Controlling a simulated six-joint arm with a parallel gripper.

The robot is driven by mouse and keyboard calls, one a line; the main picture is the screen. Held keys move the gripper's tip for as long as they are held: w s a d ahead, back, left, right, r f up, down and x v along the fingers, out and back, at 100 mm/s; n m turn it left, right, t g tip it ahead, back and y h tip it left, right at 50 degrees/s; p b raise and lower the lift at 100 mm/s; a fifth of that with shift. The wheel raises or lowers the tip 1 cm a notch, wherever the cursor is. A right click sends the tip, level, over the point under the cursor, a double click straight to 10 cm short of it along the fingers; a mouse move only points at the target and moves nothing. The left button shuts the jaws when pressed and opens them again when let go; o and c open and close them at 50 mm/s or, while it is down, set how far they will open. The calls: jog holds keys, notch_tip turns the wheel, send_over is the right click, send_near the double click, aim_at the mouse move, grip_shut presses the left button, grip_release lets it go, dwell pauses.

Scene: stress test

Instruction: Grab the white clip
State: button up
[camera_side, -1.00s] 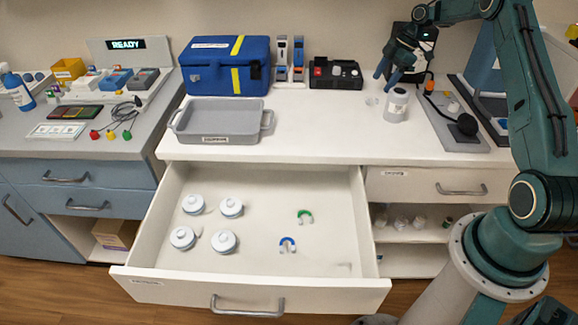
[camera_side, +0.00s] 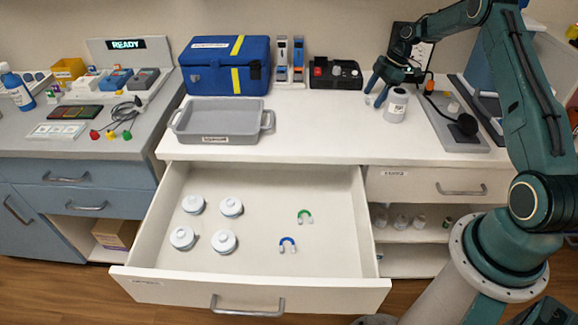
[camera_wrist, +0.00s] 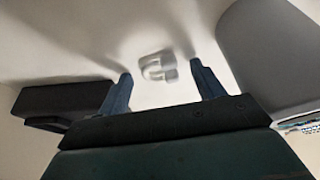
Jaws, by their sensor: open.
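The white clip (camera_wrist: 158,66) lies on the white countertop in the wrist view, a small U-shaped piece. It shows between and just beyond the fingertips of my gripper (camera_wrist: 160,82), with a gap on both sides. In the side view my gripper (camera_side: 373,98) is low over the counter, just left of a white labelled jar. It is open and empty, with its blue fingers pointing down. In the side view the clip is too small and too covered by the fingers to make out clearly.
The white jar (camera_side: 396,105) stands close on the right of my gripper; it also shows in the wrist view (camera_wrist: 270,60). A black box (camera_side: 336,73) stands behind to the left. A grey tray (camera_side: 264,122) is farther left. An open drawer (camera_side: 330,255) holds jars and coloured clips.

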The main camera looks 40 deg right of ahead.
aim_at(374, 97)
jog(key=shift+c, duration=0.2)
jog(key=c, duration=1)
jog(key=shift+r, duration=0.15)
notch_tip(374, 97, up, 10)
dwell(0.7)
